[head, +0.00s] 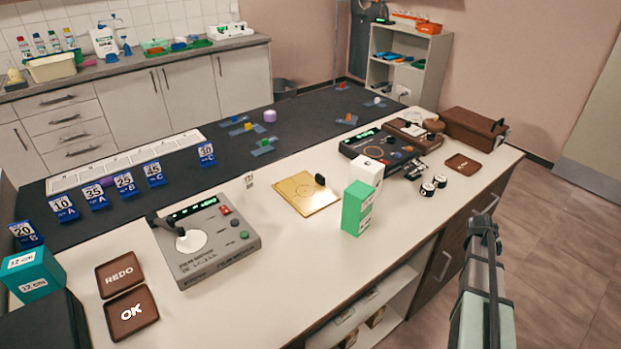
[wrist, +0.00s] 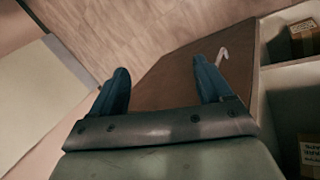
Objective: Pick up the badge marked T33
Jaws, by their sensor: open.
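My gripper (head: 484,228) is at the right in the head view, beyond the front edge of the white counter and apart from everything on it. In the wrist view its two blue-grey fingers (wrist: 160,78) are spread with nothing between them, in front of a brown cabinet face. I cannot make out a T33 marking anywhere. Two small black-and-white round pieces (head: 434,184) lie on the counter at the right. A small white tag with dark marks (head: 249,180) stands near the middle. The lettering on both is too small to read.
On the counter are a grey console (head: 205,240), a gold plate (head: 306,193), a green box (head: 357,208), a white box (head: 367,172), a black device (head: 380,150) and brown trays marked REDO (head: 120,273) and OK (head: 131,312). Numbered blue stands (head: 95,195) line the left. Floor space is at right.

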